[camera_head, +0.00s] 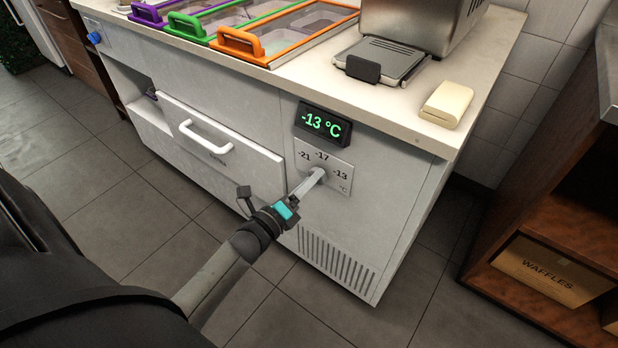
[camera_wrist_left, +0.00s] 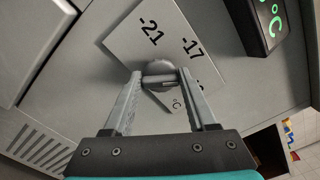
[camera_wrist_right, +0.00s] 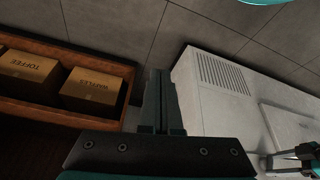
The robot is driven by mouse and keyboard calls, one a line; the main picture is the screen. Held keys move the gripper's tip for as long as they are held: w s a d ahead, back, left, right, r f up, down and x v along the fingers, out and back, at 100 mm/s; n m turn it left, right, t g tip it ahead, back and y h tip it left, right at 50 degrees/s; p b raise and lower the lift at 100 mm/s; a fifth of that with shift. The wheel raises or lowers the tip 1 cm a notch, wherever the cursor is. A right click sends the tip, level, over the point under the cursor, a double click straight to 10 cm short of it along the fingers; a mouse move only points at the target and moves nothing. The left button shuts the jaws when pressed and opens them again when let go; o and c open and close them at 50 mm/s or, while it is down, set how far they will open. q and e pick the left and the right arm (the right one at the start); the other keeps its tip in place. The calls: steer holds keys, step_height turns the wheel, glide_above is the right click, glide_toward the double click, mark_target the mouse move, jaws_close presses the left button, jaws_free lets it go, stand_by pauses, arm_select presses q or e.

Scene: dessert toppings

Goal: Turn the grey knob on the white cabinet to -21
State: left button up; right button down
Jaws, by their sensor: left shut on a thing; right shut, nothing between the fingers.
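The white cabinet (camera_head: 240,130) has a dial plate (camera_head: 340,182) marked -21, -17 and -13. Above it, a display (camera_head: 323,125) reads -13 °C in green. The grey knob (camera_wrist_left: 159,68) sits on the plate, mostly covered by the fingers in the head view. My left gripper (camera_head: 317,176) is at the dial, and in the left wrist view its fingers (camera_wrist_left: 160,82) are shut on the knob's grip, one on each side. The -13 mark is largely hidden there by a finger. My right gripper (camera_wrist_right: 161,80) is shut and empty, away from the dial.
A drawer with a white handle (camera_head: 203,138) is left of the dial, and a vent grille (camera_head: 337,258) is below. Coloured topping containers (camera_head: 238,42) and a butter-like block (camera_head: 446,104) are on the counter. A wooden shelf with a waffles box (camera_head: 550,272) stands at right.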

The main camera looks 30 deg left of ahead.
arm_select(q)
steer(key=n+p, duration=0.1)
steer(key=n, duration=0.5)
steer(key=n+p, duration=0.2)
steer(key=n, duration=0.4)
steer(key=n+p, duration=0.1)
steer(key=n, duration=0.5)
steer(key=shift+f+n+p, duration=0.3)
arm_select(e)
step_height(320, 180, down, 10)
steer(key=s+g, duration=0.1)
steer(key=s, duration=0.2)
steer(key=shift+d+g, duration=0.2)
steer(key=shift+g, duration=0.1)
arm_select(q)
steer(key=shift+d, duration=0.1)
arm_select(e)
steer(key=shift+s+f, duration=0.1)
arm_select(q)
steer(key=o, duration=1.4)
steer(key=shift+c, duration=0.2)
steer(key=shift+s, duration=0.1)
